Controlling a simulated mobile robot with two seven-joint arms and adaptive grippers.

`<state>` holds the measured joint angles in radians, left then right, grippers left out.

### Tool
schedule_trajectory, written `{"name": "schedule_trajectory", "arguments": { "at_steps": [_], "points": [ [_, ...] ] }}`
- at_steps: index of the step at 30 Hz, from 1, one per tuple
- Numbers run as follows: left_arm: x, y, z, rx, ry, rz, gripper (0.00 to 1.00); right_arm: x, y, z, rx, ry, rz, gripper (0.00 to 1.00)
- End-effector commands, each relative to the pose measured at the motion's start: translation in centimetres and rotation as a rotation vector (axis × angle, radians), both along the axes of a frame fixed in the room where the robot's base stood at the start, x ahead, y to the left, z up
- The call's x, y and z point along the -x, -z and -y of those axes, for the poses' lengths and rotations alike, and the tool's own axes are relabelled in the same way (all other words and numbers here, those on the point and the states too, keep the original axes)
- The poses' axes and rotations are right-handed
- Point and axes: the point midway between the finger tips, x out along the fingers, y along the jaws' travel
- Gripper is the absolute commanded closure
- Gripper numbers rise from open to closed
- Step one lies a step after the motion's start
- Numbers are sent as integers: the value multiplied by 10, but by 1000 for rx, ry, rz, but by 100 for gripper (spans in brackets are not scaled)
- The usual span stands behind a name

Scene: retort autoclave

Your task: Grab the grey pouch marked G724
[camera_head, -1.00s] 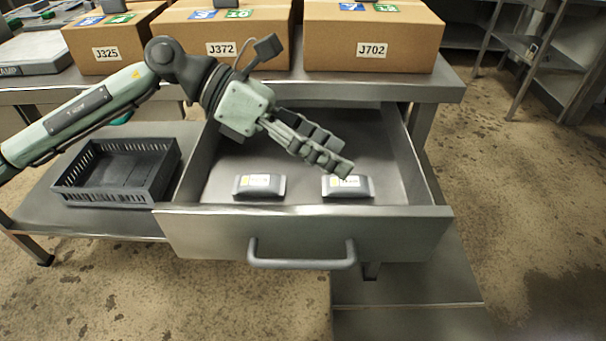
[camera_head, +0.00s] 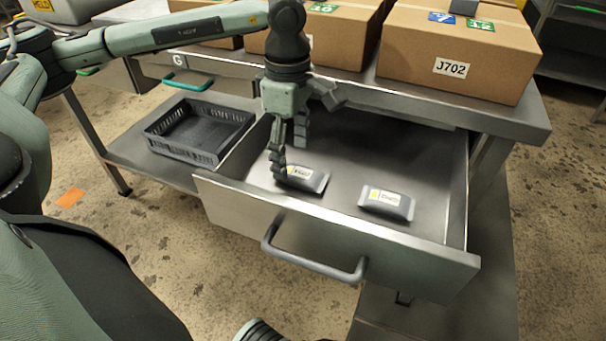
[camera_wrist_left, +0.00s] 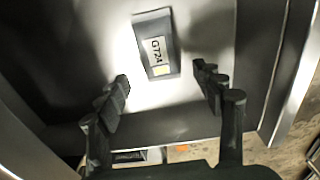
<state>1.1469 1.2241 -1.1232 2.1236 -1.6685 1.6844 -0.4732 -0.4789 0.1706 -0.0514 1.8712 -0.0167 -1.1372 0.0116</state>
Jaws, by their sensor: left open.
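Two grey pouches with white-and-yellow labels lie in the open drawer (camera_head: 345,140). The left pouch (camera_head: 314,184) is nearest my left gripper (camera_head: 290,160); the right pouch (camera_head: 388,205) lies apart from it. In the left wrist view one pouch (camera_wrist_left: 147,30) reads G724, and its place near the drawer wall fits the left pouch. My left gripper points down, open and empty, its fingers (camera_wrist_left: 162,80) on either side of the pouch's near end in that view. In the head view one finger partly covers the left pouch. I cannot tell if they touch. My right gripper is not in view.
The drawer's front wall with its handle (camera_head: 312,264) and its side walls surround the pouches. A black crate (camera_head: 160,148) stands on the shelf to the left. Cardboard boxes, one marked J702 (camera_head: 420,62), stand on the table above.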

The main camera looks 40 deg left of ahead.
Motion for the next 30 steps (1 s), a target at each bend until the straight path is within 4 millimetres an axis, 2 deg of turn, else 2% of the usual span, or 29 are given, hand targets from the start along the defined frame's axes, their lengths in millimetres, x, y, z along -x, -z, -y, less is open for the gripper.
{"name": "schedule_trajectory", "arguments": {
  "at_steps": [6,15,28,30],
  "points": [
    [1,31,1,1,-1,-3,33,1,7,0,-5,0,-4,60],
    [1,36,1,1,-1,-2,33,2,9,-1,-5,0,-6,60],
    [1,36,1,2,-1,-1,86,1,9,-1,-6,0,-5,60],
    [1,36,2,2,-1,-1,86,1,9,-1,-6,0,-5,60]
  ]
}}
